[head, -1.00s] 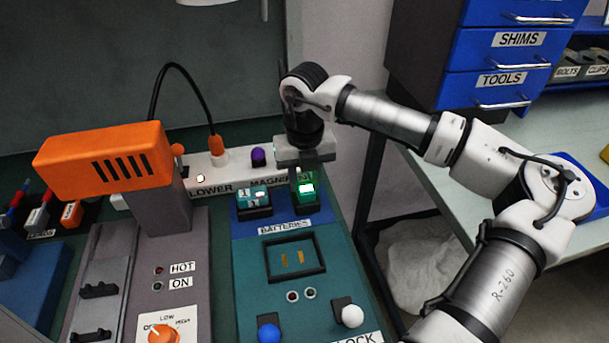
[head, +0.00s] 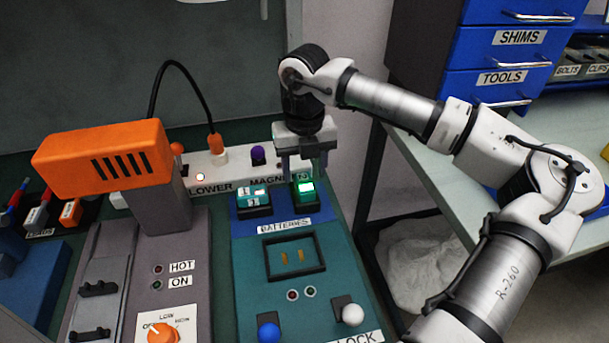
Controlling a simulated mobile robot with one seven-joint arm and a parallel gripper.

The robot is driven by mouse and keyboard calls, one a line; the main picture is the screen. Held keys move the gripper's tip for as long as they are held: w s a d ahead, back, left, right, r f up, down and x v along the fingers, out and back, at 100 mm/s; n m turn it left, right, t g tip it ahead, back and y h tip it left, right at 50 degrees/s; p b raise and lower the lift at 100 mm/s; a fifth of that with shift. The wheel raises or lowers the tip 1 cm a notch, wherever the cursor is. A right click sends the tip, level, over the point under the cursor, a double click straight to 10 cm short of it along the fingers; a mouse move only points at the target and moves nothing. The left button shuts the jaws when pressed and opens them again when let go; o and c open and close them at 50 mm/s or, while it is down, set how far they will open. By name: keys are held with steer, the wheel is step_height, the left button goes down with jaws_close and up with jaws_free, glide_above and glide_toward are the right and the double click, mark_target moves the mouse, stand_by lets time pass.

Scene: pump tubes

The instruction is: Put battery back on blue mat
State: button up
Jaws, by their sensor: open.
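A green battery (head: 306,194) with a bright lit top stands in a dark holder at the right of the blue mat (head: 285,217), behind the BATTERIES label. A teal and white battery (head: 254,197) sits in the holder to its left on the same mat. My gripper (head: 305,178) points down just above and behind the green battery. Its fingers are open and apart, and the battery is not held between them. The far side of the green battery is partly hidden by the fingers.
An empty black-framed recess (head: 294,258) with brass contacts is in front of the mat. A blue knob (head: 268,333) and a white knob (head: 352,315) stand nearer. An orange-headed device (head: 105,158) rises at left. A power strip (head: 215,172) runs behind.

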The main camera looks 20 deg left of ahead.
mark_target(304, 182)
step_height(304, 182, up, 10)
steer(key=b, duration=0.1)
steer(key=shift+f, duration=0.2)
steer(key=shift+s+f, duration=0.1)
stand_by(0.3)
